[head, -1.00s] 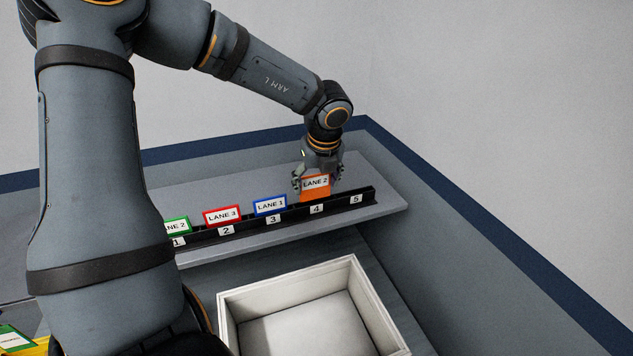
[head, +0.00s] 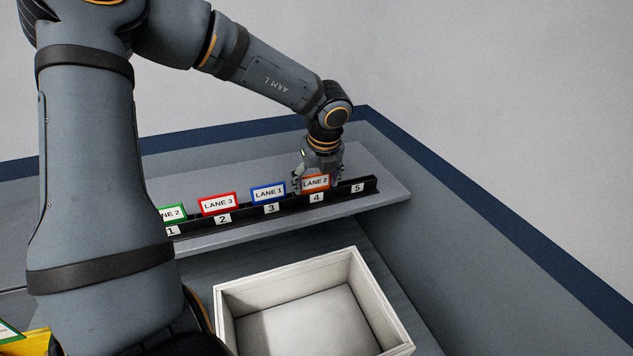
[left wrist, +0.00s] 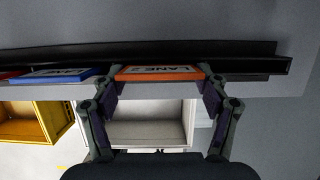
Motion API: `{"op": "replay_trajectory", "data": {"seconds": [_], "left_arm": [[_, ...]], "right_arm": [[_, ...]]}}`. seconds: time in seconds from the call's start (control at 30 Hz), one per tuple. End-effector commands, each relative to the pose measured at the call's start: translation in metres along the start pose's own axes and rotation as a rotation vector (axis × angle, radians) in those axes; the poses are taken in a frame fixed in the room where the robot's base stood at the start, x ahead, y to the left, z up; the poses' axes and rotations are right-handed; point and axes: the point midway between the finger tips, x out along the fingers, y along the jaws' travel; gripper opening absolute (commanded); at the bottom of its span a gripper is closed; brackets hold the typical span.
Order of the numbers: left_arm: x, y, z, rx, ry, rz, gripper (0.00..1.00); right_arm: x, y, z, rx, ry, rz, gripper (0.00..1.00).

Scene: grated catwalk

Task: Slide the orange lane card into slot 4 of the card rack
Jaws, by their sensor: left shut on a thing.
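The orange lane card (head: 316,183), labelled LANE 2, stands in the black card rack (head: 336,193) above the number 4 label. Its lower part is hidden by the rack's front. My left gripper (head: 316,182) is shut on the card, with a finger at each side edge. In the left wrist view the orange card (left wrist: 159,73) lies between the two fingertips, its top edge level with the rack. Slot 5 (head: 357,188) is empty. My right gripper is not in view.
Blue, red and green cards stand in slots 3 (head: 268,194), 2 (head: 218,204) and 1 (head: 172,214). The rack sits on a grey shelf (head: 390,196). Below is an open white box (head: 283,272). A yellow bin (left wrist: 32,121) shows at left in the wrist view.

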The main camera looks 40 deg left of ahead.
Motion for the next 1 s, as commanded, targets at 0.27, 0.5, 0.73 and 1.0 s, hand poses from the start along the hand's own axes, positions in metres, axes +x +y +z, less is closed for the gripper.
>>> {"op": "replay_trajectory", "data": {"seconds": [0.27,0.5,0.73,1.0], "left_arm": [[-0.0006,0.0000,0.0002,0.000,0.000,0.000,0.48],[-0.0005,0.0000,0.0002,0.000,0.000,0.000,1.00],[-0.0005,0.0000,0.0002,0.000,0.000,0.000,1.00],[-0.0005,0.0000,0.0001,0.000,0.000,0.000,1.00]], "right_arm": [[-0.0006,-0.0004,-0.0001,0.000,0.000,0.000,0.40],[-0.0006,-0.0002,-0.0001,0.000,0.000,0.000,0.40],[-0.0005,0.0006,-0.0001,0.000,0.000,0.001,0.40],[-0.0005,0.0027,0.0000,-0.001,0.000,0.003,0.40]]}}
